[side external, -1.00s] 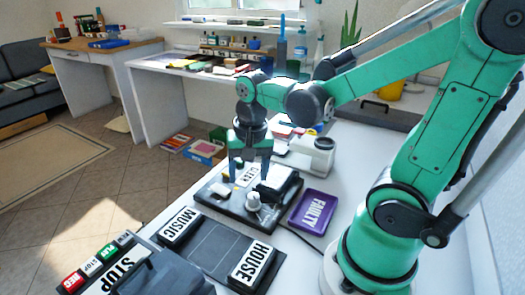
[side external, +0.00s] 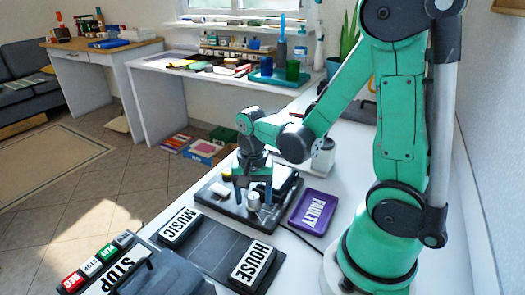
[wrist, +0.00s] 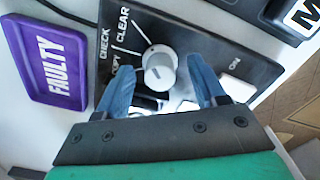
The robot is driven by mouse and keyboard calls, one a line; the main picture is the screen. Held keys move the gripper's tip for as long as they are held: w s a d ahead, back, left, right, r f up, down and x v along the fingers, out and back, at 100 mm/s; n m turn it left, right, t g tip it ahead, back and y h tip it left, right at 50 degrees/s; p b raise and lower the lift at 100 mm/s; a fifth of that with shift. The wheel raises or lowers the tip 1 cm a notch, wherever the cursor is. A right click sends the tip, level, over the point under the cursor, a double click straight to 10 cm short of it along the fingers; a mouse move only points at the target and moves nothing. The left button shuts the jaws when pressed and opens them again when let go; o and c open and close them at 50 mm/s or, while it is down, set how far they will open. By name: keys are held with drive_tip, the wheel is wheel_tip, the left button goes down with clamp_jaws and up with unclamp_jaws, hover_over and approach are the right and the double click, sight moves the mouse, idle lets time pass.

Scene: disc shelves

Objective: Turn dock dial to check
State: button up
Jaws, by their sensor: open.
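The dock dial (wrist: 159,71) is a pale grey round knob on the black dock panel (wrist: 237,50). CHECK, COPY and CLEAR are printed to its upper left in the wrist view, with white lines leading to the knob. I cannot tell clearly which label the knob points to. My gripper (wrist: 158,78) is open, with one blue finger on each side of the dial and gaps visible between fingers and knob. In the side view, my gripper (side external: 252,194) points down over the dock (side external: 227,203), around the dial (side external: 253,201).
A purple FAULTY tray (side external: 313,212) lies right of the dock. A white ON button (wrist: 238,88) sits near the right finger in the wrist view.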

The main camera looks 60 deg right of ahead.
clamp_jaws()
drive_tip(key=shift+n, duration=0.4)
drive_tip(key=n, duration=0.3)
drive_tip(key=shift+n, duration=2.5)
